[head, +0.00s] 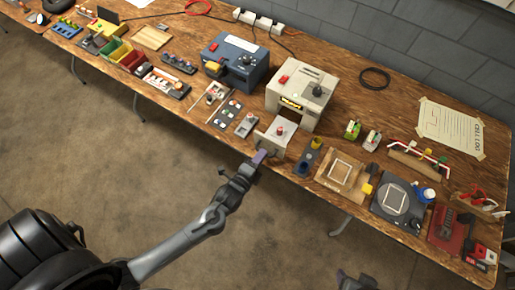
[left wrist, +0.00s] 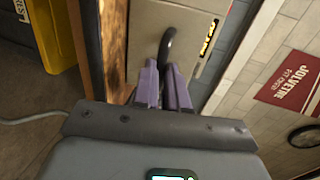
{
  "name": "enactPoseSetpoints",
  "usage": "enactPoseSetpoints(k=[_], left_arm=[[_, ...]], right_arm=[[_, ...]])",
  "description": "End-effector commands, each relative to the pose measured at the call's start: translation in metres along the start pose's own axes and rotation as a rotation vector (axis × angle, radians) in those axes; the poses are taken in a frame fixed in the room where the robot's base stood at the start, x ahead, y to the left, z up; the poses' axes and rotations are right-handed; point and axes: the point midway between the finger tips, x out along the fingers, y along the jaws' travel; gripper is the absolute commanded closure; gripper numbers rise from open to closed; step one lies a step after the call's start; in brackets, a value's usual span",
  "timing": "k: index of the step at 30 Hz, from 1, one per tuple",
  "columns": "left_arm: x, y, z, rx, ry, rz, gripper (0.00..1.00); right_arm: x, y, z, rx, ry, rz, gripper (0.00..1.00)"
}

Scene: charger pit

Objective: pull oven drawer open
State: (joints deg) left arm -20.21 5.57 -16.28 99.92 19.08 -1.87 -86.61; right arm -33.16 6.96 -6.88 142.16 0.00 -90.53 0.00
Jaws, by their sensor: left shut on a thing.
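The oven (head: 301,88) is a beige box with a red button and a dark knob on top, at the back middle of the table in the head view. Its drawer (head: 283,132) stands out in front of it, with a small red-topped item on it. In the left wrist view, the pale drawer front (left wrist: 148,35) carries a dark curved handle (left wrist: 167,45). My left gripper (head: 259,157) is at the drawer front by the table edge. Its purple fingers (left wrist: 166,88) are shut on the handle and hide its lower part.
A blue-grey machine (head: 236,60) stands left of the oven. A dark block with a yellow top (head: 312,153) and a wooden board (head: 341,172) lie right of the drawer. Floor (head: 130,165) before the table is open. A dark part of mine shows at the bottom edge.

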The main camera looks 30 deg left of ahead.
Motion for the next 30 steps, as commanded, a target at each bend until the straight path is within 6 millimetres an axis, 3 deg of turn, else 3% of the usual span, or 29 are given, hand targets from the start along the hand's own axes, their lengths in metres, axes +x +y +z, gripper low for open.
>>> enactPoseSetpoints(k=[4,5,9,20,26,30], left_arm=[[0.001,0.000,0.002,0.000,-0.004,0.001,1.00],[0.001,0.000,0.002,0.000,-0.004,0.001,0.83],[0.001,0.000,0.001,0.000,-0.003,0.001,0.62],[-0.002,0.000,0.001,0.000,-0.001,0.001,0.62],[-0.023,-0.001,0.000,0.000,0.000,0.001,0.62],[-0.048,0.000,0.001,0.001,-0.001,0.004,0.62]], right_arm=[[0.001,-0.001,0.001,0.004,-0.003,-0.003,0.37],[0.001,-0.001,0.001,0.004,-0.003,-0.004,0.37],[0.001,-0.002,0.001,0.005,-0.003,-0.005,0.37],[0.000,-0.001,0.001,0.004,-0.003,-0.004,0.37],[-0.004,0.000,0.000,-0.001,-0.004,0.000,0.37],[-0.008,0.001,-0.001,-0.004,-0.004,0.003,0.37]])
